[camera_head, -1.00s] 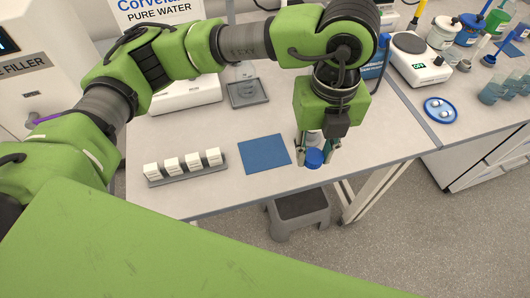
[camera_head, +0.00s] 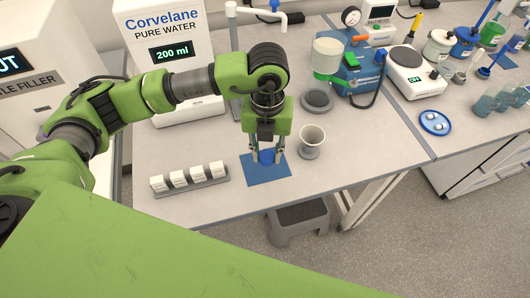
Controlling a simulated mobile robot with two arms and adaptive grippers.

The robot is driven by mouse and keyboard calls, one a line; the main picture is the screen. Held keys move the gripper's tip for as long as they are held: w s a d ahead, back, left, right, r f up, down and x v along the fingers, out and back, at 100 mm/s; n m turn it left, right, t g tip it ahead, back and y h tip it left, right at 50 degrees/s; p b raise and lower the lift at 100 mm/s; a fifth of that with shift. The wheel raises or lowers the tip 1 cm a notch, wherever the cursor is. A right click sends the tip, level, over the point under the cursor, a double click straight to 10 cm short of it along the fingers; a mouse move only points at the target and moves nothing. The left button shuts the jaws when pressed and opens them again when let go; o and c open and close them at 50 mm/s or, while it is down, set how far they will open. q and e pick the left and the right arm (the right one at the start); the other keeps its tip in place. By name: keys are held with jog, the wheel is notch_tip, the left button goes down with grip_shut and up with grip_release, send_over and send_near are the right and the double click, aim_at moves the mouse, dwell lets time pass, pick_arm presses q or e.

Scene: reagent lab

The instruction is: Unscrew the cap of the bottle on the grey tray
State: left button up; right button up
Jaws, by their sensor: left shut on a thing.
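My left gripper (camera_head: 267,157) points down over the blue mat (camera_head: 284,170) at the bench's front. It is shut on a small blue cap (camera_head: 267,156), held at or just above the mat; whether they touch I cannot tell. The gripper hides part of the cap, and I see no bottle under it. The grey tray (camera_head: 236,112) in front of the water dispenser is mostly hidden behind my left arm, and no bottle shows clearly on it. My right gripper is not in view.
A rack of white blocks (camera_head: 190,179) lies to the left. The water dispenser (camera_head: 184,75) stands behind. A blue apparatus (camera_head: 352,72) and a balance (camera_head: 412,72) stand at the right.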

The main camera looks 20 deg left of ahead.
aim_at(265, 159)
pick_arm(q)
jog(key=shift+w+a+f, duration=0.25)
jog(key=shift+w+f, duration=0.15)
jog(key=shift+f, duration=0.15)
jog(key=f, duration=0.1)
jog(key=f+p, duration=0.2)
jog(key=shift+w+a, duration=0.25)
jog(key=shift+f+p, duration=0.3)
jog(key=shift+f, duration=0.15)
jog(key=shift+d, duration=0.1)
jog(key=shift+f+b, duration=0.2)
jog(key=shift+b, duration=0.1)
jog(key=o, duration=1.2)
jog(key=shift+r, duration=0.1)
